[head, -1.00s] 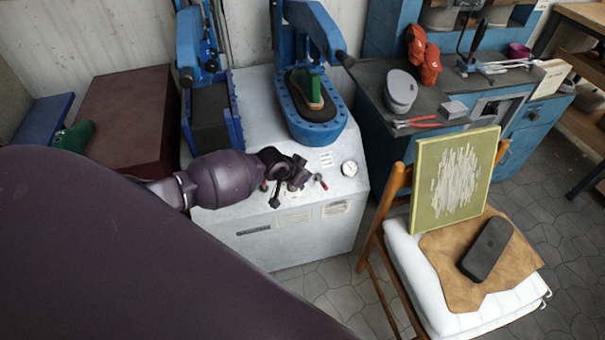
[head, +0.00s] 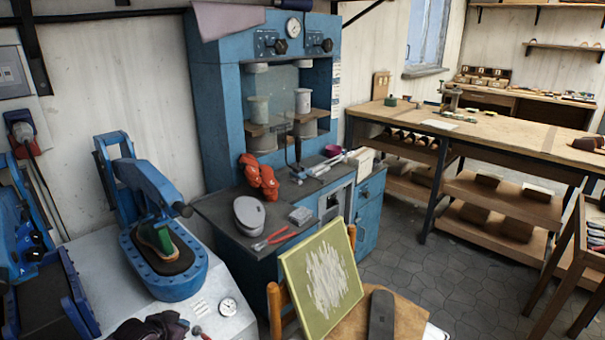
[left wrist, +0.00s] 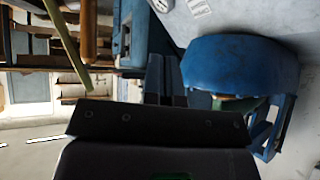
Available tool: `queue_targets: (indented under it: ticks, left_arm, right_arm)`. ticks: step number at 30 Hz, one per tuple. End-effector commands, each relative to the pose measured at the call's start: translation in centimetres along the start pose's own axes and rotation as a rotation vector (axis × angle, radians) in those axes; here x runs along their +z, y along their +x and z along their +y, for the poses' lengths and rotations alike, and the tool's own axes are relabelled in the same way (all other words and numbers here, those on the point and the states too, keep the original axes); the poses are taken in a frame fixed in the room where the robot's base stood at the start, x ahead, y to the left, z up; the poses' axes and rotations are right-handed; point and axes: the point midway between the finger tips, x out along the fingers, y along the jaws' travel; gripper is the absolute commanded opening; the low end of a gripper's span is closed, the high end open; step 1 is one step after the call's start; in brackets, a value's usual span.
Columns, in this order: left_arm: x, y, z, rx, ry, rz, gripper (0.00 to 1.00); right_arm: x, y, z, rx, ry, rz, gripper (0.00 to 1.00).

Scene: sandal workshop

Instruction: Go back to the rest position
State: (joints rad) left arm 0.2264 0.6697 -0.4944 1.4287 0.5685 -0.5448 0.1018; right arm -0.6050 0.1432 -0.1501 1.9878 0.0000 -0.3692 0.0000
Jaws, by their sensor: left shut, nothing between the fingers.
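My left gripper (head: 180,325) shows at the bottom edge of the head view, dark and partly cut off. It is shut and empty, over the front of the white press cabinet (head: 160,312). In the left wrist view its fingers (left wrist: 166,82) are together with nothing between them, beside the blue rounded press base (left wrist: 240,66). In the head view the blue press (head: 150,215) holds a green shoe form on a dark pad, behind my left gripper. My right gripper is not in view.
A chair bears a green-framed board (head: 322,280) and a dark sole (head: 381,315). A blue machine's counter holds a grey cap-like piece (head: 249,213), red gloves (head: 259,177) and red pliers (head: 269,238). A long workbench (head: 480,128) stands at the back right. Grey floor (head: 430,265) is open between.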

Motion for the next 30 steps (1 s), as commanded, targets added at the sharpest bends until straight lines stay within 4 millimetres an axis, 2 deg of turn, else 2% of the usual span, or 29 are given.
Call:
queue_targets:
  ticks: [1,3,7,11,15,20,26,30]
  left_arm:
    - [-1.5,-0.3,0.9,0.003,0.031,0.044,0.0]
    - [-3.0,-0.9,2.4,0.003,0.073,0.11,0.0]
    - [-3.8,-2.5,5.4,-0.001,0.12,0.207,0.0]
    - [-3.3,-4.4,7.7,-0.015,0.131,0.279,0.0]
    - [-1.9,-6.8,9.7,-0.046,0.121,0.336,0.0]
    - [0.5,-9.7,11.0,-0.097,0.086,0.366,0.0]
    - [4.7,-13.1,11.8,-0.168,0.014,0.351,0.0]
    - [8.3,-15.3,12.2,-0.21,-0.054,0.306,0.0]
  right_arm:
    - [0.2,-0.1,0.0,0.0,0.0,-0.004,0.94]
    - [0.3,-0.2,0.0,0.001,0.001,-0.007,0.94]
    - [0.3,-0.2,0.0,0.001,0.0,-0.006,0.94]
    - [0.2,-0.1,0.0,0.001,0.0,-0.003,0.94]
    - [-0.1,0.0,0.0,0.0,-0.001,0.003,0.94]
    - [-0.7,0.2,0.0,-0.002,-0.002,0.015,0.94]
    - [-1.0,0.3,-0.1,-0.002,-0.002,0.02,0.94]
    - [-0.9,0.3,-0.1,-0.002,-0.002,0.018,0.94]
